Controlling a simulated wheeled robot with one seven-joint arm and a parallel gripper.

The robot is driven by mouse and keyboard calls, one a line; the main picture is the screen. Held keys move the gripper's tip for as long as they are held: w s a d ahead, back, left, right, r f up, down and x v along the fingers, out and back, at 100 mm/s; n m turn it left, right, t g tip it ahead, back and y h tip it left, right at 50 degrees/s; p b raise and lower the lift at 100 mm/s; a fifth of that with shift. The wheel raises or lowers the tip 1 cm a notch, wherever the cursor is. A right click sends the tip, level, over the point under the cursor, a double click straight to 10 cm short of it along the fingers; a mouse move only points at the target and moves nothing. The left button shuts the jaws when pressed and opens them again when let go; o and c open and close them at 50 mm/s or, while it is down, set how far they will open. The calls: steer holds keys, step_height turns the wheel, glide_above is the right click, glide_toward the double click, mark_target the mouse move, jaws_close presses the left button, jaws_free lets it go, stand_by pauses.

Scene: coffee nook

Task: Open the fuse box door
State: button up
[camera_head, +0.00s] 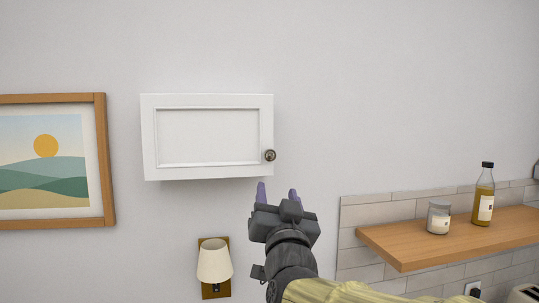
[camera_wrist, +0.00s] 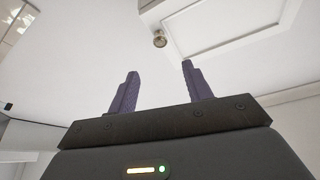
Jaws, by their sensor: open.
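The fuse box is a white wall cabinet with a framed panel door (camera_head: 208,136), which is closed. Its round metal knob (camera_head: 270,155) sits at the lower right of the door. My gripper (camera_head: 278,192) is open and empty, below and slightly right of the knob, with its purple fingers pointing up. In the wrist view, my gripper (camera_wrist: 160,85) shows two separated fingers. The knob (camera_wrist: 159,39) appears beyond the fingertips, between them and apart from them. The door (camera_wrist: 225,30) is at the upper right there.
A framed landscape picture (camera_head: 102,160) hangs on the left. A wall lamp (camera_head: 214,262) is below the cabinet. A wooden shelf (camera_head: 400,252) with a jar (camera_head: 438,219) and a bottle (camera_head: 484,196) is at the right. The wall right of the cabinet is bare.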

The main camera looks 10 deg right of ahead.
mark_target(270, 157)
steer(key=p+x, duration=0.7)
steer(key=x, duration=0.6)
steer(key=shift+r, duration=0.15)
steer(key=shift+w+r+p, duration=0.1)
steer(key=shift+w+p, duration=0.4)
steer(key=shift+w, duration=0.1)
jaws_close()
